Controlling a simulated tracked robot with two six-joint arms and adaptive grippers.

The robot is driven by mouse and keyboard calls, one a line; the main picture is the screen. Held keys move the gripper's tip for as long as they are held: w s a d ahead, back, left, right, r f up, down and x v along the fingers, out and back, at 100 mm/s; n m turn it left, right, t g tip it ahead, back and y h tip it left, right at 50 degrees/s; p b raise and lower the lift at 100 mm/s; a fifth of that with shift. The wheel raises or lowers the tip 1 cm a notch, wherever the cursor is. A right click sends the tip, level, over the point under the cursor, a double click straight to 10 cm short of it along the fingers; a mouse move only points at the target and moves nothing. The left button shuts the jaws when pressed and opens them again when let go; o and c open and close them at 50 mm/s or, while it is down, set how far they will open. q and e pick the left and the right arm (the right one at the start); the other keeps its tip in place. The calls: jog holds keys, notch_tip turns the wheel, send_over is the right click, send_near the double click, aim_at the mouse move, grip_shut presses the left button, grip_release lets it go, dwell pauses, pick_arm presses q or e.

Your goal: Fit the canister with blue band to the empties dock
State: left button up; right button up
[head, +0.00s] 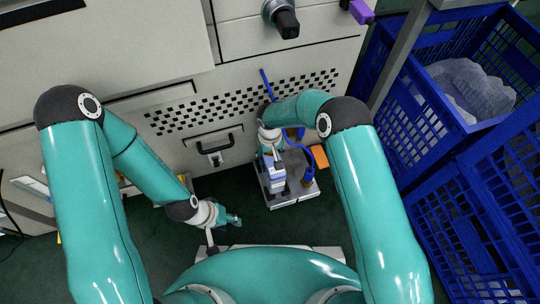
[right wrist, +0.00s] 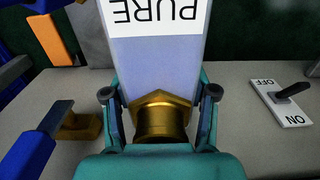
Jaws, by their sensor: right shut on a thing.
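My right gripper (head: 268,150) is shut on a pale blue translucent canister (head: 276,178). In the right wrist view the canister (right wrist: 155,62) shows a white label reading "PURE" upside down and a brass collar between the fingers (right wrist: 160,98). No separate blue band can be made out. The canister is over a grey dock-like base (head: 291,199) on the floor; I cannot tell whether they touch. The base carries brass fittings and blue-handled valves (head: 308,176). My left gripper (head: 224,224) is low, left of the base, apart from it; its opening is unclear.
An ON/OFF switch (right wrist: 289,97) is on a grey surface in the right wrist view. An orange block (head: 319,156) is beside the base. A beige cabinet (head: 240,62) stands behind.

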jog(key=shift+w+r, duration=0.1)
jog(key=shift+r, duration=0.65)
jog(key=shift+r+p, duration=0.35)
jog(key=shift+r, duration=0.1)
jog(key=shift+r, duration=0.1)
jog(key=shift+r+p, duration=0.75)
jog(key=shift+r, duration=0.6)
